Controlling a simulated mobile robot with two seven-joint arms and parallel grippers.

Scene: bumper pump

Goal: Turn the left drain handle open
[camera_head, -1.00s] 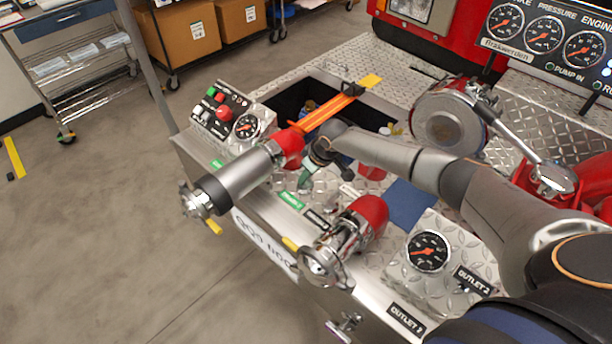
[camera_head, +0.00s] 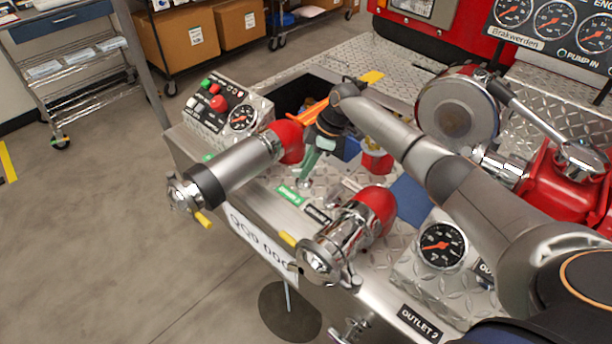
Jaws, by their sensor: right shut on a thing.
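The left drain handle is a small green lever (camera_head: 318,146) on a metal valve (camera_head: 305,174), behind a green label (camera_head: 289,195) on the diamond-plate deck. It stands up, tilted a little to the right. My right gripper (camera_head: 322,142) comes in from the right and is shut on the lever's upper part. Its fingertips are partly hidden by its own dark body. A second, grey drain handle (camera_head: 350,186) sits to the right, near a black label (camera_head: 317,214). My left gripper is not in view.
Two capped outlets with red bases, the left one (camera_head: 230,168) and the right one (camera_head: 345,240), flank the handles closely. A gauge box (camera_head: 437,246) stands right, a control box (camera_head: 222,106) left. An open bin with orange tools (camera_head: 309,112) lies behind.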

